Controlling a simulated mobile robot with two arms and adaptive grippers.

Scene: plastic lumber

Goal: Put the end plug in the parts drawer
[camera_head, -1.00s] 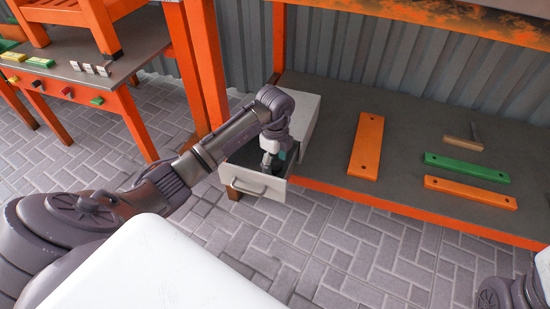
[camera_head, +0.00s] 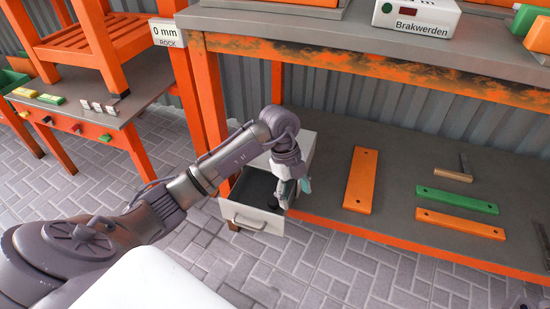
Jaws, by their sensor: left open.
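The parts drawer (camera_head: 250,217) is a white drawer with a grey handle, pulled open under the left end of the orange workbench. A small dark thing (camera_head: 281,198) lies inside it; it may be the end plug, but it is too small to tell. My left gripper (camera_head: 297,190) is open at the right side of the drawer, close to its right wall, with its fingers pointing down. The gripper hides part of the drawer's right wall. My right gripper is not in view.
On the lower shelf (camera_head: 330,205) lie orange planks (camera_head: 361,180), a green plank (camera_head: 457,199) and a hammer-like tool (camera_head: 454,175). The bench top above holds a white box (camera_head: 416,18). A side table (camera_head: 90,110) stands left. The paved floor before the drawer is clear.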

